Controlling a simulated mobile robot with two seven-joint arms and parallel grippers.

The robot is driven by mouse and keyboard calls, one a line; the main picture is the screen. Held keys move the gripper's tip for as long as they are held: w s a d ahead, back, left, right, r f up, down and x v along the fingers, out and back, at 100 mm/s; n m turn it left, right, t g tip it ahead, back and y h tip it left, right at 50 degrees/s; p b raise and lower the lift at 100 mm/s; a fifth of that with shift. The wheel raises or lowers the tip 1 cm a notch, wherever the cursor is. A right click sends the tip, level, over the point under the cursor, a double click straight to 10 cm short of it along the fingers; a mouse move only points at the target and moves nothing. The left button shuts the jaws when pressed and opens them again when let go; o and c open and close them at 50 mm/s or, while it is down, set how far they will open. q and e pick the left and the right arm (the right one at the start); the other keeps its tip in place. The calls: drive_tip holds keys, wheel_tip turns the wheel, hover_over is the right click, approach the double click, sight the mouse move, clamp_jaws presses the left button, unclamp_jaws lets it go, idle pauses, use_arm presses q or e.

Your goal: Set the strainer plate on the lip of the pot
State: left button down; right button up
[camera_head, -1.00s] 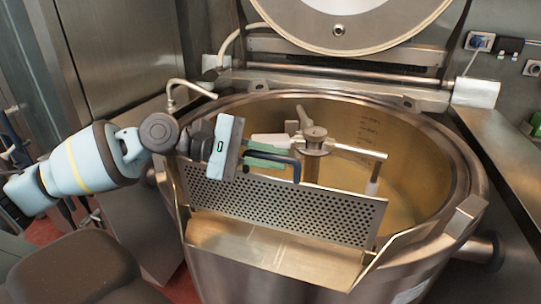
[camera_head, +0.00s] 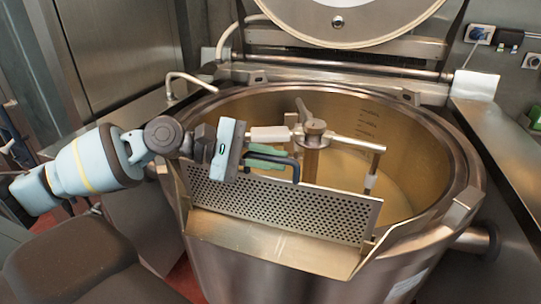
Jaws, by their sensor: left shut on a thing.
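The strainer plate (camera_head: 285,210) is a perforated metal sheet with a dark handle (camera_head: 283,162) at its top edge. It stands nearly upright at the front of the pot (camera_head: 215,271), just behind the pouring lip (camera_head: 270,246). Its lower edge is close to the lip; I cannot tell whether it touches or rests there. My left gripper (camera_head: 262,160) comes in from the left above the plate and is shut on the plate's handle. The fingertips are partly hidden around the handle. My right gripper is not in view.
A mixer shaft with arms (camera_head: 314,135) stands inside the pot behind the plate. The round lid (camera_head: 345,8) is raised at the back. A bent metal pipe (camera_head: 188,78) is at the left rear. Steel counter (camera_head: 505,140) lies at the right.

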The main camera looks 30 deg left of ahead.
use_arm(q)
drive_tip(key=shift+f, duration=0.2)
idle(0.6)
drive_tip(key=c, duration=1.4)
unclamp_jaws()
drive_tip(key=shift+o, duration=1.3)
drive_tip(key=shift+f, duration=0.25)
drive_tip(key=o, duration=0.6)
drive_tip(key=shift+c, duration=0.2)
drive_tip(key=shift+s+a+r, duration=0.1)
drive_tip(key=shift+s+a, duration=0.05)
drive_tip(key=shift+s+a+r, duration=0.1)
drive_tip(key=shift+s+a, duration=0.1)
drive_tip(key=shift+a, duration=0.1)
